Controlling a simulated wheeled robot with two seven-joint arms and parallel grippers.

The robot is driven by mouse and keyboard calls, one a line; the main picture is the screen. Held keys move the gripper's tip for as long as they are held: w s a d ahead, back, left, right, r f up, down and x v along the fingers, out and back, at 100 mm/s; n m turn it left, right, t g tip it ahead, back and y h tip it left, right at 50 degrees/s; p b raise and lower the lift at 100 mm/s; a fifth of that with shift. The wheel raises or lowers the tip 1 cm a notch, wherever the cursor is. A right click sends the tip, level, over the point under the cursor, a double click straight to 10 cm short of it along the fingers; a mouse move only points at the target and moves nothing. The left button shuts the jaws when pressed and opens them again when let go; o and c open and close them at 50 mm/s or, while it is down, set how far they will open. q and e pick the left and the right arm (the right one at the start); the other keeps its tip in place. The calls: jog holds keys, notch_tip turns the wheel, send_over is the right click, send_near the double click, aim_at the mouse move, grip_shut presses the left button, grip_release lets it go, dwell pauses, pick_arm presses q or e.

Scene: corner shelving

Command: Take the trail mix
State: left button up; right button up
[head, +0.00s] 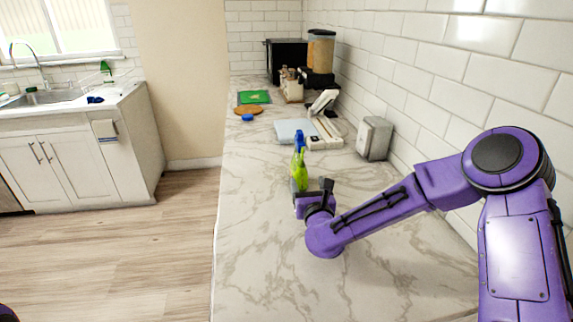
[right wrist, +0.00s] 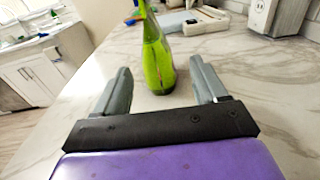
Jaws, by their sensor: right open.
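I cannot make out anything that is surely the trail mix. A clear dispenser with tan contents (head: 321,50) stands on a black base at the far end of the counter; I cannot tell what it holds. My right gripper (head: 312,190) is low over the counter and open. In the right wrist view its two grey fingers (right wrist: 160,75) are spread apart with nothing gripped. A green bottle (head: 300,168) stands upright just ahead of it, and in the right wrist view (right wrist: 157,60) it appears between the fingertips. My left gripper is out of view.
A green board (head: 253,97) lies farther back. The near marble counter (head: 260,270) is clear.

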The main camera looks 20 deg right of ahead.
aim_at(304, 171)
jog(key=x, duration=0.2)
jog(key=r+p+x, duration=0.1)
jog(key=x, duration=0.1)
jog(key=shift+w, duration=0.15)
jog(key=p+x, duration=0.1)
jog(key=x, duration=0.1)
jog(key=p+x, duration=0.1)
jog(key=x, duration=0.1)
jog(key=f+x, duration=0.1)
jog(key=x, duration=0.1)
jog(key=shift+w+a+p, duration=0.25)
jog(key=shift+a+p, duration=0.05)
jog(key=shift+p, duration=0.1)
jog(key=shift+f, duration=0.1)
jog(key=c, duration=1)
jog(key=shift+c, duration=1.1)
